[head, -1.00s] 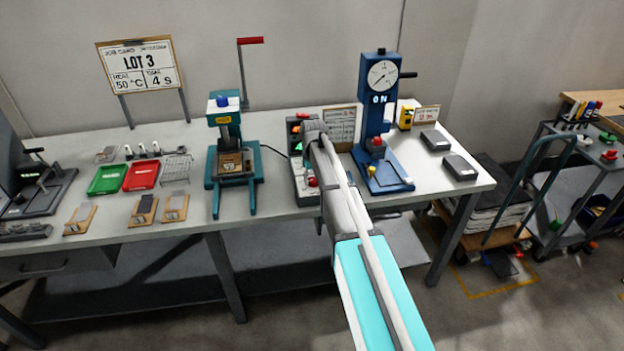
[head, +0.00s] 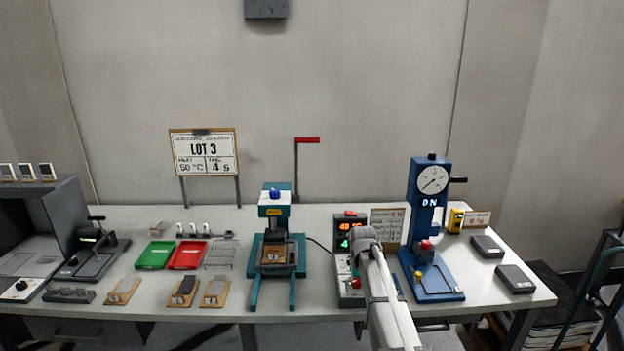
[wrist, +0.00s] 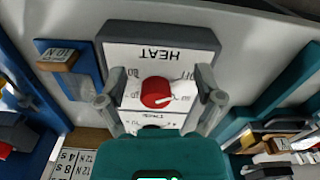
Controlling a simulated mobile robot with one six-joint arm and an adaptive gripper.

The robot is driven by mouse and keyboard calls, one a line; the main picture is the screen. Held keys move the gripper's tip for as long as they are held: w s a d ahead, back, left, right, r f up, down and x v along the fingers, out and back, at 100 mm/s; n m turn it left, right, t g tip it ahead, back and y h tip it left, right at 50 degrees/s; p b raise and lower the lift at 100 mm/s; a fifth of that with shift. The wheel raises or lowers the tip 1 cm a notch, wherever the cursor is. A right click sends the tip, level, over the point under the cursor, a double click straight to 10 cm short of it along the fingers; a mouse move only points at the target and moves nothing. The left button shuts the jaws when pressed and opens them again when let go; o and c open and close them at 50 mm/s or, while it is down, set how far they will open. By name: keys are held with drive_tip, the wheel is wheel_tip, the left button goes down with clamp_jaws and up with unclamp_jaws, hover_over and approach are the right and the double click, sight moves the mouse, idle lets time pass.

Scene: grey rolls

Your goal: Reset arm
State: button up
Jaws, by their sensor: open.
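My arm (head: 385,300) reaches from the bottom edge of the head view toward the control box (head: 345,240) with lit red and green displays. My gripper's fingers are not distinct in the head view. In the wrist view my gripper (wrist: 157,88) is open, one finger on each side of a red knob (wrist: 154,93) on the panel marked HEAT (wrist: 180,60). Nothing is held. I cannot tell whether the fingers touch the knob or stand above it.
A teal press (head: 274,225) with a red-tipped lever stands left of the control box. A blue gauge stand (head: 428,220) is close on the right. Green (head: 155,254) and red (head: 187,254) trays lie further left.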

drive_tip(key=s+r+p, duration=0.1)
drive_tip(key=s, duration=1.1)
drive_tip(key=s+r+m+p, duration=0.1)
drive_tip(key=s+r+p, duration=0.1)
drive_tip(key=s, duration=1.1)
drive_tip(key=shift+a+r+m, duration=0.15)
drive_tip(key=shift+r+m, duration=0.1)
drive_tip(key=shift+m, duration=0.05)
